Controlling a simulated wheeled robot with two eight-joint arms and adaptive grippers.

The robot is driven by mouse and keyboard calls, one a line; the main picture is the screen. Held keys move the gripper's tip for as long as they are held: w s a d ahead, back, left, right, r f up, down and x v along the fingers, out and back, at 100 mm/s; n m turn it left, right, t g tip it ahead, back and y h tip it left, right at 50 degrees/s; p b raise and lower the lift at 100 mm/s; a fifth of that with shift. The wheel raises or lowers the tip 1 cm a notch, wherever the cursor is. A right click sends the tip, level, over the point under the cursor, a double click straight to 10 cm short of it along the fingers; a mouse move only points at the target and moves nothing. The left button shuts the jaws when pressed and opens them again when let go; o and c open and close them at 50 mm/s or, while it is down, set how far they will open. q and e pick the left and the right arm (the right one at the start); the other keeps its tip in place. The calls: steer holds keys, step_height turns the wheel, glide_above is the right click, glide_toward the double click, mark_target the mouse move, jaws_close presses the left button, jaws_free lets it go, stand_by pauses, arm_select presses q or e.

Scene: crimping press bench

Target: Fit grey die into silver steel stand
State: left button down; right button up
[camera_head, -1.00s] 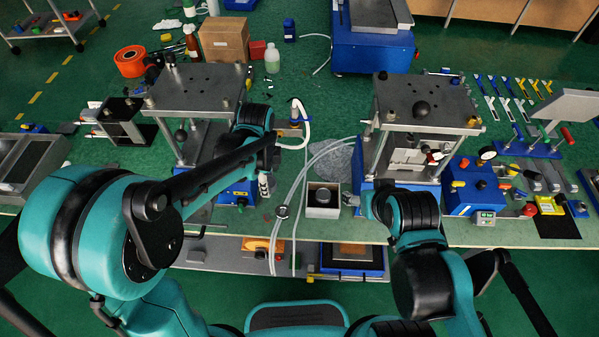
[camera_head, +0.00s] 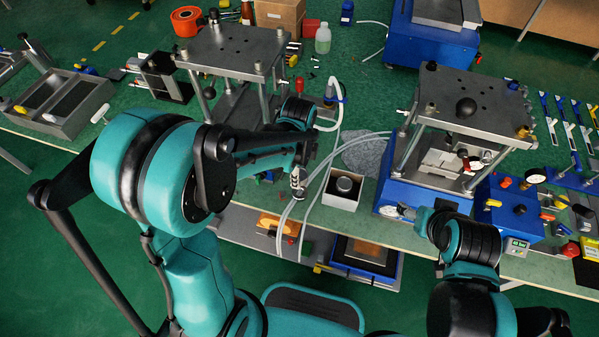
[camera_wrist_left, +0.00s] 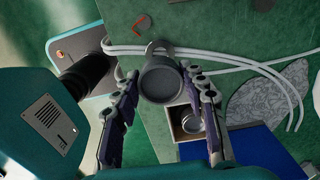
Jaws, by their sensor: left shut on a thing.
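My left gripper (camera_wrist_left: 160,88) is shut on a grey round piece (camera_wrist_left: 162,80), which looks like the grey die. In the left wrist view the piece sits between the two fingertips, round face towards the camera. In the head view my left gripper (camera_head: 298,178) hangs over the bench's front edge, left of the white box, and its fingers are small and partly hidden. The silver steel stand (camera_head: 232,46), a thick plate on round posts, stands behind my left forearm, which hides part of its base. My right gripper (camera_head: 402,212) is by the blue-based press; its fingers are unclear.
A white open box (camera_head: 329,198) with a dark round piece inside is at the bench front. Pale hoses (camera_head: 318,178) run beside my left gripper. A blue-based press (camera_head: 462,104) stands to the right. A grey tray (camera_head: 68,122) is at the far left.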

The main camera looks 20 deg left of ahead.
arm_select(q)
steer(key=shift+f+b, duration=2.1)
steer(key=shift+f, duration=0.6)
steer(key=shift+f+b, duration=1.25)
steer(key=shift+f, duration=0.1)
steer(key=c, duration=0.8)
jaws_free()
step_height(320, 180, up, 12)
steer(key=shift+r, duration=0.1)
steer(key=shift+s, duration=0.1)
